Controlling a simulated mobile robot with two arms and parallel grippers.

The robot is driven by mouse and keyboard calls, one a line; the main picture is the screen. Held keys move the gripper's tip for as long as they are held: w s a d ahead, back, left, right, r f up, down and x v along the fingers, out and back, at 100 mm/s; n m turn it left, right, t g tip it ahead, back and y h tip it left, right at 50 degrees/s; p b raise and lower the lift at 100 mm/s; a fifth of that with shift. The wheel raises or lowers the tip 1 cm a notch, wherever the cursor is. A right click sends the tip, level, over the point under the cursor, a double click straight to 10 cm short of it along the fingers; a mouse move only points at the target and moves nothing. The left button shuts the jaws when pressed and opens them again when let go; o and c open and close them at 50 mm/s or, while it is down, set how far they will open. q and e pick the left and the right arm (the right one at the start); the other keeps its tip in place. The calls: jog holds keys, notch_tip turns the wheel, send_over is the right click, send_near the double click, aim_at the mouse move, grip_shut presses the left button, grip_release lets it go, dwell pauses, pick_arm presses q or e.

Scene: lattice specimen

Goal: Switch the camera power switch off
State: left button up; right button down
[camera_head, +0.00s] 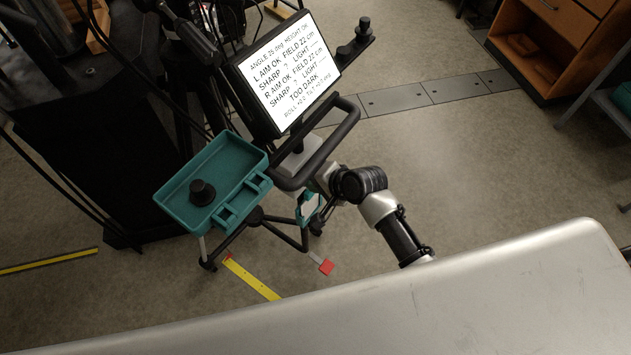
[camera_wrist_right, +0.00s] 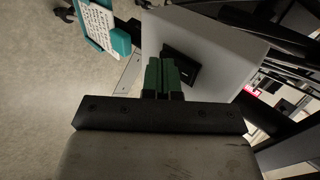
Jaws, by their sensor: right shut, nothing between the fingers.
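In the right wrist view, a white box (camera_wrist_right: 215,45) carries a black switch plate (camera_wrist_right: 184,66) on its near face. I take this to be the camera power switch. The green fingertips of my right gripper (camera_wrist_right: 163,76) are together with nothing between them. They overlap the left part of the plate, and I cannot tell whether they touch it. The fingers hide part of the switch, so its position is unclear. In the head view my right arm reaches to the stand below the screen (camera_head: 290,72), and its fingers are hidden there. My left gripper is not in view.
A black handle bar (camera_head: 325,158) curves close to my right wrist. A teal tray (camera_head: 225,163) with a black knob (camera_head: 202,192) stands to the left. A teal holder with a written card (camera_wrist_right: 98,24) is near the gripper. A wooden cabinet (camera_head: 550,45) stands at upper right.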

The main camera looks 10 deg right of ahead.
jog(key=shift+f, duration=0.1)
jog(key=shift+a, duration=0.1)
jog(key=shift+r+p, duration=0.9)
jog(key=shift+p, duration=0.2)
